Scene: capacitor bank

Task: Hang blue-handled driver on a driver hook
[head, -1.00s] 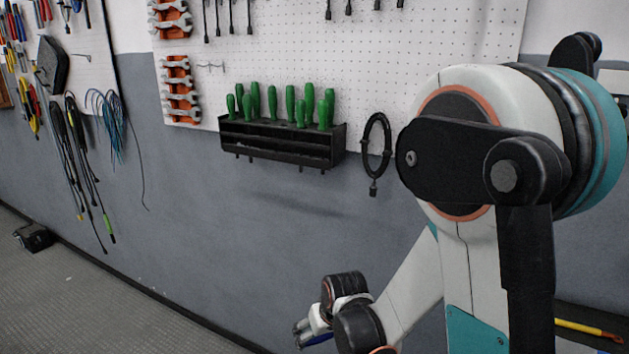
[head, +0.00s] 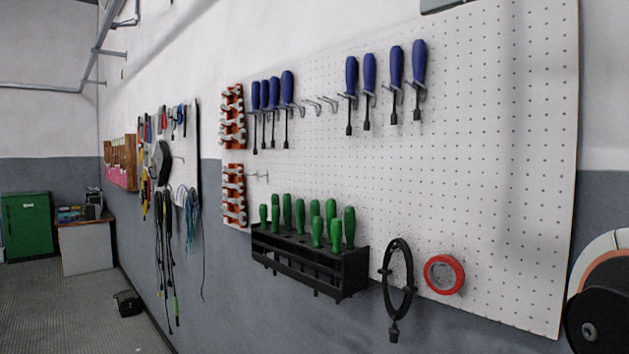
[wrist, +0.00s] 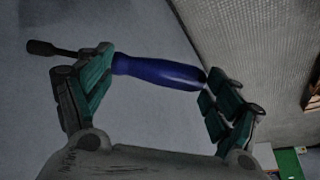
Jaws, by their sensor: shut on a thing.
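The blue-handled driver (wrist: 160,72) is in my gripper (wrist: 160,66) in the wrist view. Its handle spans lengthwise between the two fingers, and its dark shaft runs past the left finger to a thicker end at upper left. My gripper is out of the head view. Several blue-handled drivers hang on the pegboard (head: 480,150) in the head view, in a left group (head: 264,95) and a right group (head: 396,68). Between the groups, driver hooks (head: 314,105) stick out with nothing on them.
A black rack (head: 310,265) with several green-handled drivers (head: 349,226) is mounted below the hooks. A black looped item (head: 397,280) and a red tape roll (head: 444,274) hang to its right. Orange wrench holders (head: 233,195) are at left. The board's right side is bare.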

